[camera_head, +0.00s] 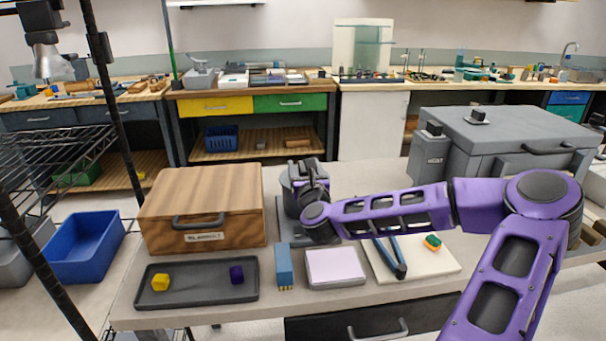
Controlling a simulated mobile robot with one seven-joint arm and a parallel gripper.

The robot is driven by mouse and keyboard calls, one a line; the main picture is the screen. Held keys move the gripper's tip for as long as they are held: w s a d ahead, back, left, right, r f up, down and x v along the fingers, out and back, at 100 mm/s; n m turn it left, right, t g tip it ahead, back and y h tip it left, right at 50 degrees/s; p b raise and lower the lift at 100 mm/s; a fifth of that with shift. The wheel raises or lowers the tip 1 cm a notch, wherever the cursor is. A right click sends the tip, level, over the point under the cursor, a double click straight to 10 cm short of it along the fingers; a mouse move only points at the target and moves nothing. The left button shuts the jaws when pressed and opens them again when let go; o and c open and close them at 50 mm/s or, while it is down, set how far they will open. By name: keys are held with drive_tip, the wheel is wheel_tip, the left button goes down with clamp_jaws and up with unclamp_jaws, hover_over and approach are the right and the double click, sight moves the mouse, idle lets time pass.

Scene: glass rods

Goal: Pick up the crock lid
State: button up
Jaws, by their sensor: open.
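A dark grey, round crock-like vessel (287,188) stands at the middle of the table, right of the wooden box. My gripper (308,178) is at its top right, in front of it from this view. The gripper and wrist cover much of the vessel's top, so I cannot make out the crock lid clearly. The gripper is open, with nothing seen held in it. I cannot tell whether its fingers touch the lid.
The wooden box (200,205) stands close on the left, with a dark tray (197,291) before it. A blue brush-like item (284,266), a pale pad (335,267) and a white board (440,262) lie in front. A large grey case (505,135) stands at right.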

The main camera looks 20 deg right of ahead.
clamp_jaws()
idle(0.3)
